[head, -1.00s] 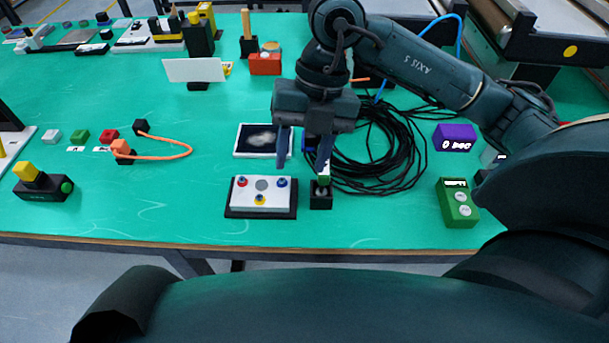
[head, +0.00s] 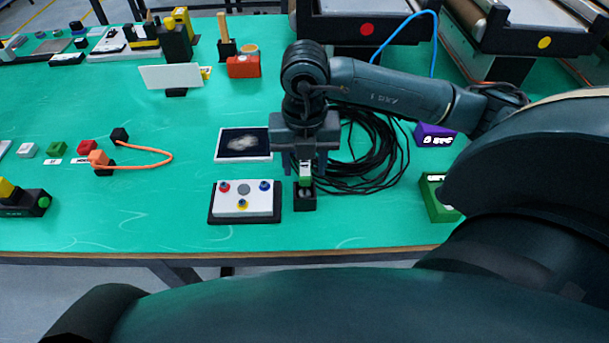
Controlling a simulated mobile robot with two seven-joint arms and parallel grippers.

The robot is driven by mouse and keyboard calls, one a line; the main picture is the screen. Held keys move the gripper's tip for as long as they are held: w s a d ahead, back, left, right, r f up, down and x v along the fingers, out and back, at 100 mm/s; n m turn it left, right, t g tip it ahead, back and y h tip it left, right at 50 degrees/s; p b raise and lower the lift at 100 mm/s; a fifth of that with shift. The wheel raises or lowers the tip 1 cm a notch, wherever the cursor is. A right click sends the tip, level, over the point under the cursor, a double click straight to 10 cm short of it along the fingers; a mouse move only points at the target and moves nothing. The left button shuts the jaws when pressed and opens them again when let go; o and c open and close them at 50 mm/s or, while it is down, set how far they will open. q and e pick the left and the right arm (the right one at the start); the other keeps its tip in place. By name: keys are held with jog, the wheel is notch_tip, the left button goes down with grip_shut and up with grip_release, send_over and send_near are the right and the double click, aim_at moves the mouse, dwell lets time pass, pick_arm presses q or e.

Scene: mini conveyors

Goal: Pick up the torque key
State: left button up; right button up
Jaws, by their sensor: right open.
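A small upright piece with a white and green top (head: 305,174), which looks like the torque key, stands in a small black holder (head: 305,203). It is right of the white button panel. My right gripper (head: 305,168) points straight down over it, open, with one finger to each side of the piece's top. I cannot tell whether the fingers touch it. The gripper body hides part of its upper end. My left gripper is not in view.
The white panel with coloured buttons (head: 243,199) stands close on the left, a dark picture tile (head: 243,145) behind it. A black cable coil (head: 365,160) lies behind and right. A green box (head: 436,200) and purple box (head: 434,135) are further right. The front table strip is clear.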

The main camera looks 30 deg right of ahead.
jog(key=shift+f, duration=1.4)
jog(key=shift+c, duration=0.5)
grip_shut()
